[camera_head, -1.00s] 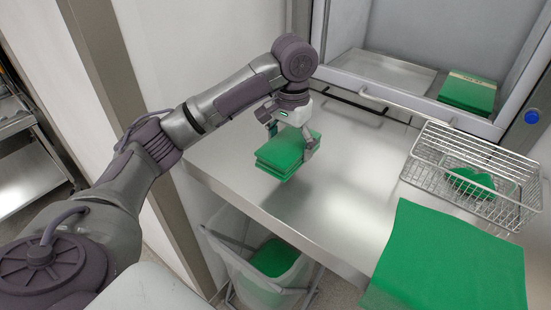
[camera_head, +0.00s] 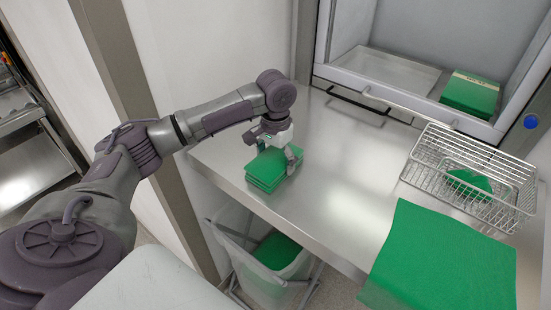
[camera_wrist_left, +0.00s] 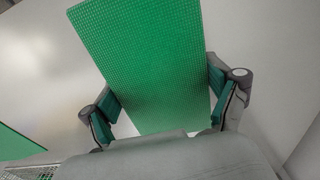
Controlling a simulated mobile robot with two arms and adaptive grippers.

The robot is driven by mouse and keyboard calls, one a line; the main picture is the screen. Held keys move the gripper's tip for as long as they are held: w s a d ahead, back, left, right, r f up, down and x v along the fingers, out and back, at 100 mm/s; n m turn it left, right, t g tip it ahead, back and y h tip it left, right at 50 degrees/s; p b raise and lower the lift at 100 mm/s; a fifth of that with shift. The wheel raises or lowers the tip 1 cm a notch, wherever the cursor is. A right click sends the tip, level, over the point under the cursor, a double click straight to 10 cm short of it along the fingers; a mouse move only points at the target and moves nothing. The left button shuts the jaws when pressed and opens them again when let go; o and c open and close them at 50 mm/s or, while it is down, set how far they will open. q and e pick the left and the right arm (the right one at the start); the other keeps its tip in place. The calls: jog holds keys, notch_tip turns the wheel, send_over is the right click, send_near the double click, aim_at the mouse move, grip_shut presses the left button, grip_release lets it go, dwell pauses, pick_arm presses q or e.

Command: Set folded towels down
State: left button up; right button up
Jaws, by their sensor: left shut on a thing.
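A stack of folded green towels (camera_head: 268,172) is at the left end of the steel table (camera_head: 330,190), near its front left edge. My left gripper (camera_head: 273,156) is shut on the folded towels from above, one finger on each side. The towels look to be on the tabletop or just over it; I cannot tell which. In the left wrist view the green towel (camera_wrist_left: 145,65) lies between the two fingers (camera_wrist_left: 165,105). My right gripper is not in view.
A flat green cloth (camera_head: 440,262) lies at the table's front right. A wire basket (camera_head: 470,180) holding green cloth stands behind it. A green stack (camera_head: 470,92) sits in the recessed chamber at the back. A bin (camera_head: 270,265) stands below the table. The table's middle is clear.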

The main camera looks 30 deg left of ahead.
aim_at(276, 157)
pick_arm(q)
jog(key=o, duration=1)
jog(key=shift+w+f, duration=0.1)
jog(key=shift+f, duration=0.05)
jog(key=shift+c, duration=0.2)
notch_tip(276, 157, up, 12)
jog(key=b, duration=0.2)
jog(key=shift+r, duration=0.2)
